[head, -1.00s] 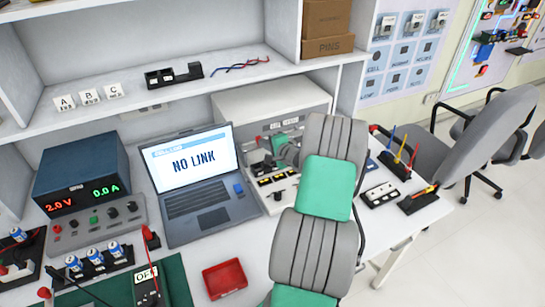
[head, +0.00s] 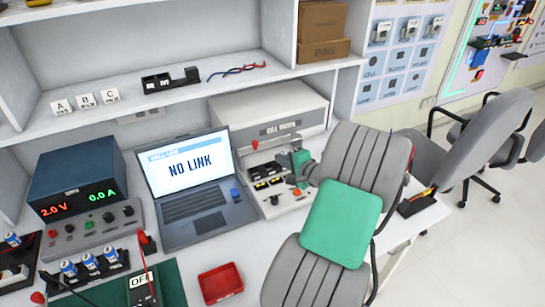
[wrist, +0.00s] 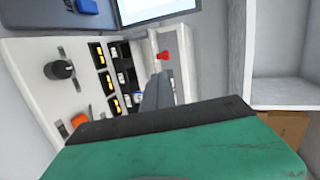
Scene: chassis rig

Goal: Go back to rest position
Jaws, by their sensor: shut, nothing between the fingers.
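My gripper (head: 298,160) shows only in small part in the head view, over the right side of the pale bench unit (head: 268,103). Most of it is hidden behind my grey and green arm. In the wrist view my gripper (wrist: 158,84) shows as closed grey fingers beyond the green wrist housing, with nothing held. The fingers appear in front of the unit's sloping panel (wrist: 35,60), near a red knob (wrist: 163,56). I cannot tell the exact gap between them.
A laptop (head: 187,180) reading NO LINK stands left of the unit. A power supply (head: 80,180), a red tray (head: 220,283) and a battery holder (head: 90,268) crowd the bench. A shelf (head: 200,90) runs above. Chairs (head: 460,155) stand at right, with open floor beyond.

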